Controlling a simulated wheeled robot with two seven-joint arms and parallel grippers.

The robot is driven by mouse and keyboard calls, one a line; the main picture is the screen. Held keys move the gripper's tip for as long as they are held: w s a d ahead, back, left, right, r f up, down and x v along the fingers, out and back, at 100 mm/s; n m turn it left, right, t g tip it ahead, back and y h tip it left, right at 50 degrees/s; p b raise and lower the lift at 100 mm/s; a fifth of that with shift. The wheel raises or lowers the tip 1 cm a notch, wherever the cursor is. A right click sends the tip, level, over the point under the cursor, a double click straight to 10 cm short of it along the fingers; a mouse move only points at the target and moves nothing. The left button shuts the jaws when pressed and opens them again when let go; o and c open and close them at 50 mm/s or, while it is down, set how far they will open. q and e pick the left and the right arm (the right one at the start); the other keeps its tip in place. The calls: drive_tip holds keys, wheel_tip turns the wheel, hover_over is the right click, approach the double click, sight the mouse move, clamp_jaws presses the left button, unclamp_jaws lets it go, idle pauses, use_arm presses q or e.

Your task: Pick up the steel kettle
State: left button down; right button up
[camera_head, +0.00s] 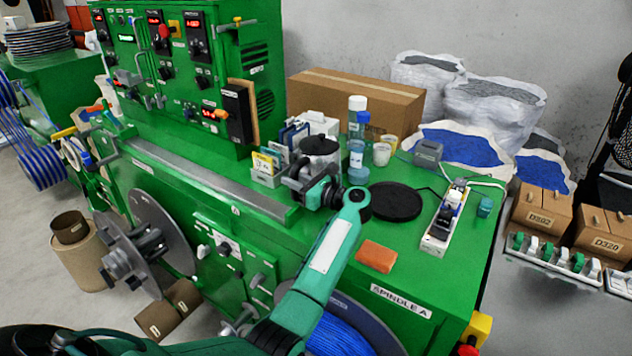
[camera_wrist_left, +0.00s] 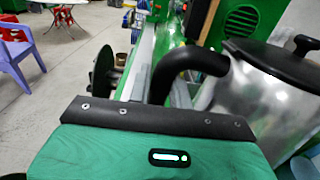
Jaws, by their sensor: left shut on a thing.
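The steel kettle (camera_head: 319,147), with a black lid and a black handle, is near the middle of the green bench top in the head view. In the left wrist view the kettle's shiny body (camera_wrist_left: 262,105) fills the right side, and its curved black handle reaches left to my gripper. My left gripper (camera_head: 300,181) is at the near left side of the kettle, shut on the handle. The gripper hides part of the kettle, and I cannot tell whether its base touches the bench. My right gripper is not in view.
A black round plate (camera_head: 396,201) lies just right of the kettle. A blue-capped bottle (camera_head: 357,156), a white cup (camera_head: 382,154) and a card holder (camera_head: 265,173) stand close by. An orange block (camera_head: 376,256) and a power strip (camera_head: 443,222) lie nearer the right edge.

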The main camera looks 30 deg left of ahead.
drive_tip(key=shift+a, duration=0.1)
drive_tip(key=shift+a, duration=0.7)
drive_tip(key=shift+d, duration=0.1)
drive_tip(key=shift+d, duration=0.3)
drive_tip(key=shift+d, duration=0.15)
